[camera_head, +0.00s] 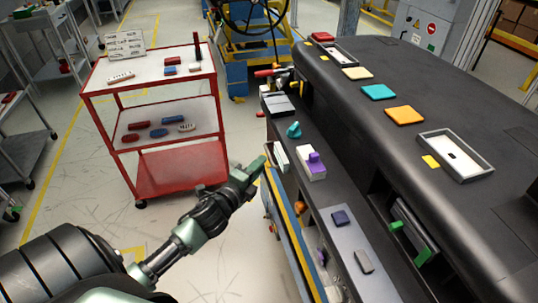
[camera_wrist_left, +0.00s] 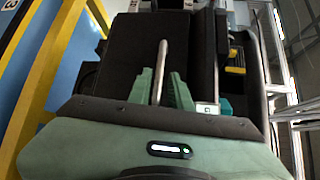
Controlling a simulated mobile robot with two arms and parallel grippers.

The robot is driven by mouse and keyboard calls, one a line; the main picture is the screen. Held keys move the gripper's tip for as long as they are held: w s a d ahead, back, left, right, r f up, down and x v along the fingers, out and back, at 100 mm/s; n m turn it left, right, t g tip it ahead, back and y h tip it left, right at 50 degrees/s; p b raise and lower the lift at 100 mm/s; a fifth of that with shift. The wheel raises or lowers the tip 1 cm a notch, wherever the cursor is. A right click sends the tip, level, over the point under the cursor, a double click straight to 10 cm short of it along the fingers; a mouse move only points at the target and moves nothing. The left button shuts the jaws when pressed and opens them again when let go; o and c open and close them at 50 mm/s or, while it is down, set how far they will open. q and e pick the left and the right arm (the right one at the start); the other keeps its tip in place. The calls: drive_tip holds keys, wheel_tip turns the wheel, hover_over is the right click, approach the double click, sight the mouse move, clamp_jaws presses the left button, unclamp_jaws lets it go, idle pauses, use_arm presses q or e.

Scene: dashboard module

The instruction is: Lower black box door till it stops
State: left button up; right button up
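My left gripper (camera_head: 257,166) reaches in from the left, with its green fingertips at the left side of the dashboard module. A light-edged compartment (camera_head: 279,154) is right beside the fingertips. In the left wrist view a black box or panel (camera_wrist_left: 118,70) stands ahead of the green fingers (camera_wrist_left: 160,92). I take it for the black box door, but its hinge and exact angle are unclear. A thin grey upright bar or edge (camera_wrist_left: 162,62) shows between the fingers. I cannot tell whether they grip it. My right gripper is not in view.
The black dashboard (camera_head: 375,120) bears coloured tiles and a white tray (camera_head: 455,156). A purple-topped white block (camera_head: 312,166) and a teal knob (camera_head: 294,130) are near the fingertips. A red cart (camera_head: 160,115) stands to the left. Floor between cart and module is open.

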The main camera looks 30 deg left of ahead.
sight(269, 154)
use_arm(q)
drive_tip(key=w, duration=0.4)
drive_tip(key=w+f, duration=0.1)
drive_tip(key=w, duration=0.1)
drive_tip(key=shift+w+a+p, duration=0.1)
drive_tip(key=shift+a+p, duration=0.05)
drive_tip(key=shift+p, duration=0.15)
drive_tip(key=shift+r, duration=0.1)
drive_tip(key=shift+c, duration=0.3)
clamp_jaws()
idle(0.7)
